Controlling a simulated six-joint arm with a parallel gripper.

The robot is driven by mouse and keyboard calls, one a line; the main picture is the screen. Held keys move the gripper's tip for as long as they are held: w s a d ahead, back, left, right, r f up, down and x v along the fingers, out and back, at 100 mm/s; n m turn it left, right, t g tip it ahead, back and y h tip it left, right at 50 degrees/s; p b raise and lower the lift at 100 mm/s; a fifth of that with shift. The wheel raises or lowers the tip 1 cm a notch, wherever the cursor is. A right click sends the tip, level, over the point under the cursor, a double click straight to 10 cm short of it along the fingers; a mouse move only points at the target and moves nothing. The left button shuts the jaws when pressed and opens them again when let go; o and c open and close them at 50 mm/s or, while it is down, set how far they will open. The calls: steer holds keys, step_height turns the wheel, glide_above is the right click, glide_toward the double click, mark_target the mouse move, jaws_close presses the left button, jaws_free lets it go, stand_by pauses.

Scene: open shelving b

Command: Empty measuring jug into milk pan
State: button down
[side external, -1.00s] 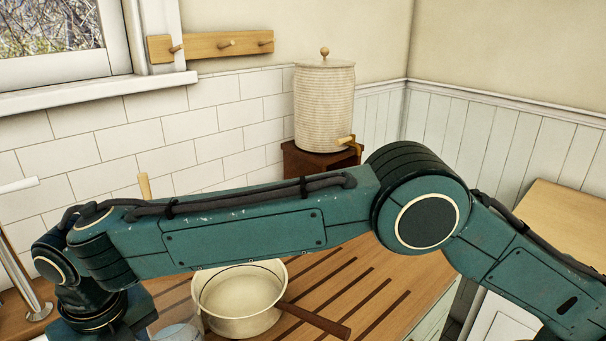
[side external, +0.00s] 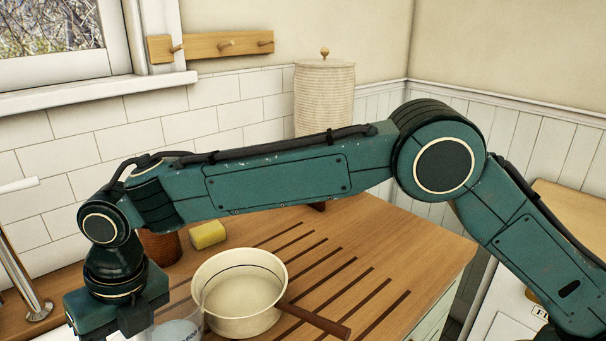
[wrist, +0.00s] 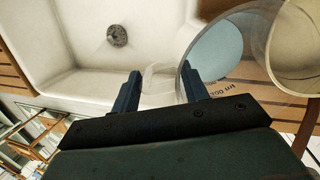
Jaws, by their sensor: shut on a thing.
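The clear measuring jug (wrist: 212,62) has pale bluish contents and printed markings. In the wrist view my gripper (wrist: 160,84) has its two fingers on either side of a clear part at the jug's near side, which looks like its handle. In the side view the jug (side external: 178,328) is just left of and in front of the milk pan, partly cut off by the bottom edge. It looks roughly upright. The cream milk pan (side external: 240,303) stands on the wooden worktop, its brown handle pointing lower right. The pan (wrist: 298,50) also shows beyond the jug in the wrist view.
A white sink (wrist: 75,45) with a drain lies beside the jug. A yellow sponge (side external: 208,235) and a brown pot (side external: 160,247) are behind the pan. A ribbed crock (side external: 323,100) stands at the back. The grooved worktop (side external: 390,250) right of the pan is clear.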

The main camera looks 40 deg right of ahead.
steer(key=w+d+r+g+y, duration=0.1)
steer(key=d+r+y, duration=0.6)
steer(key=r, duration=0.1)
steer(key=shift+w+m+g, duration=0.3)
steer(key=shift+w, duration=0.1)
steer(key=shift+w+d+r+y, duration=0.1)
steer(key=shift+d+y, duration=0.35)
steer(key=shift+y, duration=0.05)
steer(key=shift+d+y, duration=0.25)
steer(key=shift+y, duration=0.05)
steer(key=shift+w+d+r+g+y, duration=0.2)
steer(key=shift+d+r+g+y, duration=0.1)
steer(key=shift+d+r+y, duration=0.4)
steer(key=shift+w+d+r+y, duration=0.25)
steer(key=shift+d+r+y, duration=0.3)
steer(key=shift+d+y, duration=0.35)
stand_by(0.3)
